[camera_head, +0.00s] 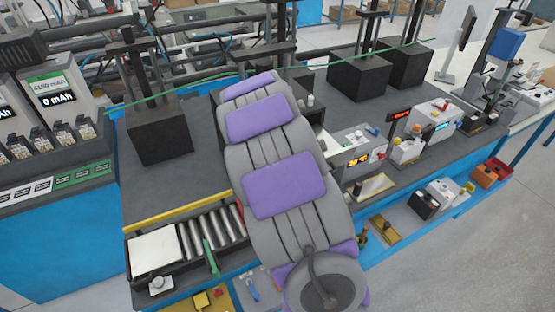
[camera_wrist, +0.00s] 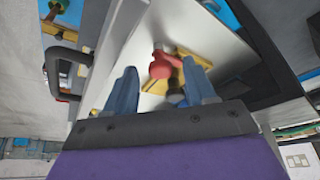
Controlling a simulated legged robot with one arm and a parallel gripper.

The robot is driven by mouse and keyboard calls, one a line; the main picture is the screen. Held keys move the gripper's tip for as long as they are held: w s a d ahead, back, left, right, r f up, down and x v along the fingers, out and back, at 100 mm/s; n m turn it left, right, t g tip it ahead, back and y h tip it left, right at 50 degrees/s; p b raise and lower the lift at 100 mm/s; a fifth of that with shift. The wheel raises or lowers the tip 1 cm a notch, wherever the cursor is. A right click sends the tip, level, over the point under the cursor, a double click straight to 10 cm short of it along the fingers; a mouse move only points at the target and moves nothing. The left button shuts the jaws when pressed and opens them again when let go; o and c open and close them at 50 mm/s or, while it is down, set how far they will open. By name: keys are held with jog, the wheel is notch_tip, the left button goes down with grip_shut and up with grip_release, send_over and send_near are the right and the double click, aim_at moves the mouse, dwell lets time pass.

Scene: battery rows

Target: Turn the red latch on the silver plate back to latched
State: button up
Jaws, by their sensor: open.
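In the wrist view, the red latch (camera_wrist: 162,66) has a rounded knob and stands on a light silver plate (camera_wrist: 190,30). Yellow pieces (camera_wrist: 154,88) lie beside and behind it. My gripper (camera_wrist: 160,72) is open, with one blue finger on each side of the latch in the picture. I cannot tell whether either finger touches the latch. The lower part of the plate is hidden behind my gripper. In the head view, my arm covers the middle of the bench, and I cannot make out my fingers or the latch there.
A black bar handle (camera_wrist: 55,55) stands at the left in the wrist view. In the head view, a roller tray (camera_head: 210,228) lies left of my arm. Black blocks (camera_head: 160,127) stand on the dark bench.

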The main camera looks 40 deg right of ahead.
jog(key=shift+r, duration=0.1)
jog(key=v, duration=1.7)
jog(key=shift+a, duration=0.2)
